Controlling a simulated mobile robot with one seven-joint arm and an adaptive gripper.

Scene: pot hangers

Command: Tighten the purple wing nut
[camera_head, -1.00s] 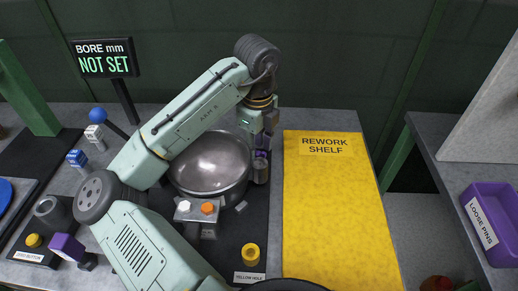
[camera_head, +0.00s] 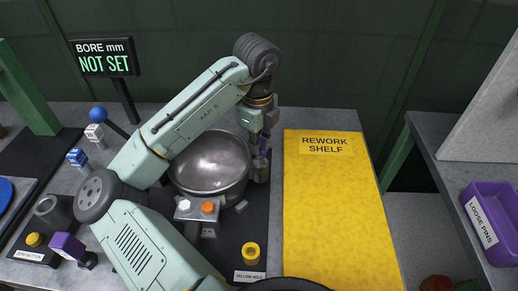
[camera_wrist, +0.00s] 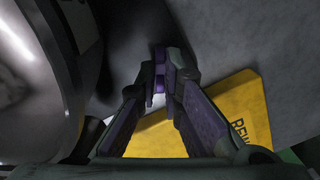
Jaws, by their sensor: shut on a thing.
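The purple wing nut (camera_wrist: 160,76) sits between my fingertips in the wrist view, with its middle partly hidden by them. My gripper (camera_wrist: 161,88) is shut on it. In the head view my gripper (camera_head: 263,140) points down at the right side of the steel pot (camera_head: 208,163), over a small grey metal cylinder (camera_head: 261,170). The purple of the wing nut shows only as a small patch there. Whether the nut touches the cylinder cannot be told.
A yellow rework shelf (camera_head: 340,215) lies to the right. A bracket with a white and an orange bolt (camera_head: 208,207) is in front of the pot. A yellow ring (camera_head: 250,253) stands nearer. A display (camera_head: 104,58) reads "NOT SET". A purple loose-pins bin (camera_head: 490,225) is far right.

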